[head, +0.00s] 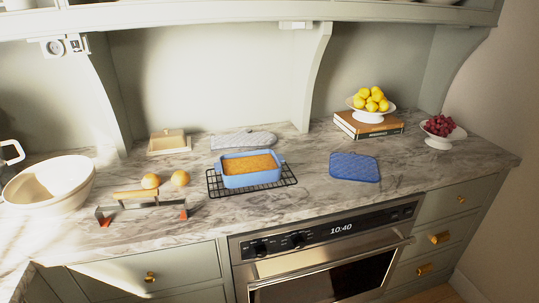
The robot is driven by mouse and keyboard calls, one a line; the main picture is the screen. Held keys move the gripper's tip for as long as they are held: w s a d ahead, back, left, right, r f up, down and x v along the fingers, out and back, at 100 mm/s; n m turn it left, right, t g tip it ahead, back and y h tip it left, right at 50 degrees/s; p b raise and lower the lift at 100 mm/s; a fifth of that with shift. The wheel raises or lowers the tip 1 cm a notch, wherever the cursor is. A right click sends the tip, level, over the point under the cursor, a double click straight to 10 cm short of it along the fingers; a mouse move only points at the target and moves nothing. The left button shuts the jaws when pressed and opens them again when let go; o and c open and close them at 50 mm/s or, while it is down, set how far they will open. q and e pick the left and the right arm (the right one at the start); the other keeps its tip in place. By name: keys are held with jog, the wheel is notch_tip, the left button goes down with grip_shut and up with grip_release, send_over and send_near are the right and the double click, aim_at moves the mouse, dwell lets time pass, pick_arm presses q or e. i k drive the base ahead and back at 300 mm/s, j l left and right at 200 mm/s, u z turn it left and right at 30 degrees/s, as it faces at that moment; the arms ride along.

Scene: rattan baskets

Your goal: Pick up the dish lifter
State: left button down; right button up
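What looks like the dish lifter (140,194) rests on the marble counter at the left, near its front edge. It has a wooden handle on top, a grey metal bar below and red tips at both ends. It stands apart from the blue baking dish (250,180), which holds an orange-brown bake and sits on a black wire rack (215,188). Neither of my grippers shows in the head view.
Two round orange items (180,178) lie just behind the lifter. A large cream bowl (50,187) stands to its left. A butter dish (169,142), grey mitt (243,139), blue pad (354,167), books (368,126), lemons (370,100) and a grape bowl (439,140) stand around.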

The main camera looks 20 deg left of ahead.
aim_at(103, 222)
jog(key=u, duration=1.45)
